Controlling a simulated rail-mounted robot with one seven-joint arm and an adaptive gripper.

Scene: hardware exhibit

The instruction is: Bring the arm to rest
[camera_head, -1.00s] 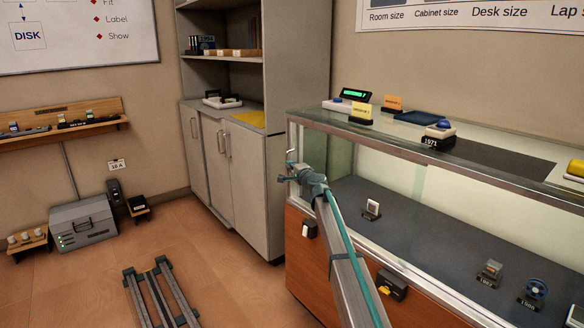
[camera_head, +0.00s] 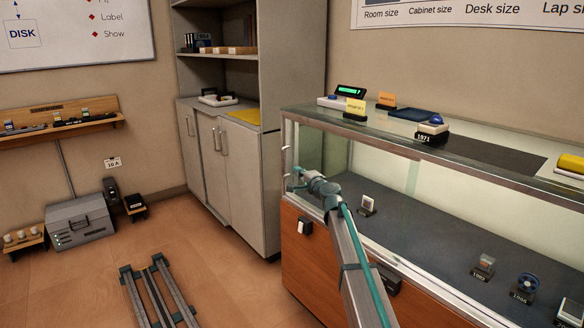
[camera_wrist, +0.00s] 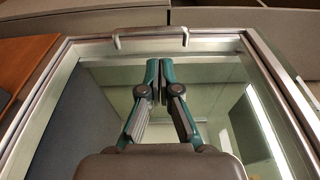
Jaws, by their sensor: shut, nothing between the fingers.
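My gripper (camera_head: 293,181) is at the near left corner of the glass display case (camera_head: 430,165), in front of its end side. In the wrist view my gripper (camera_wrist: 160,76) has its two teal and grey fingers together, with nothing between them. Beyond the fingertips is a metal-framed glass panel with a metal bar handle (camera_wrist: 150,38) along its top edge. The fingers appear apart from the handle. My arm runs from the lower edge of the head view up to the gripper, across the front of the case. I cannot tell the exact gap to the glass.
A grey cabinet (camera_head: 232,175) stands just left of the case. Small exhibits, including a blue-button device (camera_head: 432,127), sit on the case top; others stand inside. A rail (camera_head: 158,292) lies on the floor, and a grey box (camera_head: 80,223) stands at left. Floor between them is clear.

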